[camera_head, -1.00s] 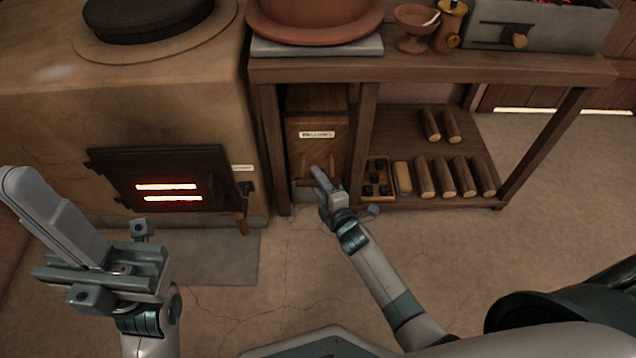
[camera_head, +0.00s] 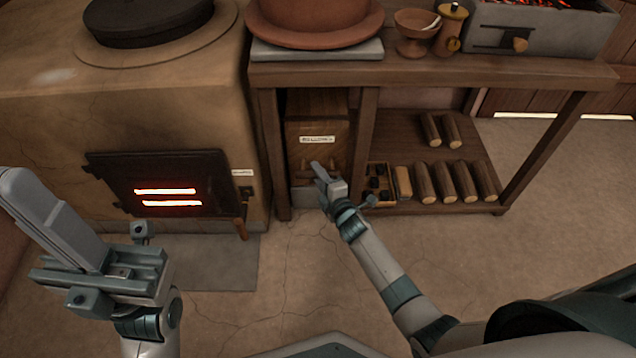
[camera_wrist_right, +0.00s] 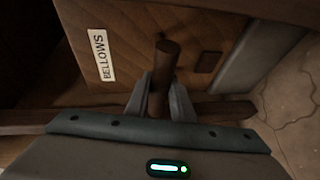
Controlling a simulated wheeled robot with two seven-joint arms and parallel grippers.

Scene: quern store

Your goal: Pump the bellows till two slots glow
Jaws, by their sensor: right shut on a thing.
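The bellows (camera_head: 330,108) is a wooden box labelled BELLOWS under the bench. In the wrist view, my right gripper (camera_wrist_right: 160,98) is shut on a dark round wooden handle (camera_wrist_right: 168,58), a finger on each side. The stove door (camera_head: 122,172) on the left has two slots, upper (camera_head: 165,191) and lower (camera_head: 171,203), both glowing orange-red. My left gripper (camera_head: 60,225) is raised at the lower left, apart from everything; its finger gap is unclear.
The bench (camera_head: 440,72) carries a clay basin (camera_head: 315,28), a bowl (camera_head: 415,30) and a grey ember box (camera_head: 560,28). Several logs (camera_head: 445,183) and a small compartment tray (camera_head: 379,199) lie on its low shelf.

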